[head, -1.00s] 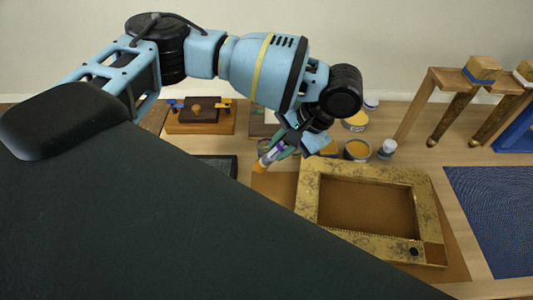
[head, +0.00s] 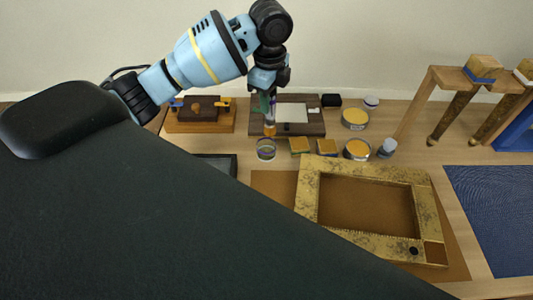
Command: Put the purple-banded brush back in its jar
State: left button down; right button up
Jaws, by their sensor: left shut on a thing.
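My left gripper (head: 268,104) is shut on the purple-banded brush (head: 270,122) and holds it nearly upright. The brush's orange-tan end points down and its upper part is partly hidden by the fingers. A small clear round jar (head: 266,150) stands on the table just below the brush in the picture. The brush's lower end appears just above or behind the jar's rim; I cannot tell its exact height. My right gripper is not in view.
A gilt frame (head: 310,200) lies on a brown mat (head: 458,255) in front. Sponge-like blocks (head: 300,145) and an open amber tin (head: 357,150) stand right of the jar. A dark board (head: 315,128) lies behind. A wooden stand (head: 410,105) is at right.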

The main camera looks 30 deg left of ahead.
aim_at(266, 126)
pick_arm(q)
jog(key=shift+m, duration=0.3)
jog(key=shift+w+a+f, duration=0.1)
jog(key=shift+a+f, duration=0.05)
jog(key=shift+f, duration=1.5)
jog(key=shift+s+a+f, duration=0.1)
jog(key=shift+a+f, duration=0.1)
jog(key=shift+f, duration=1.45)
jog(key=shift+w+a+f, duration=0.1)
jog(key=shift+a+f, duration=0.05)
jog(key=shift+f, duration=1.5)
jog(key=shift+f, duration=0.1)
jog(key=c, duration=1.3)
grip_release()
jog(key=shift+o, duration=0.2)
notch_tip(266, 126, up, 12)
jog(key=shift+r, duration=0.1)
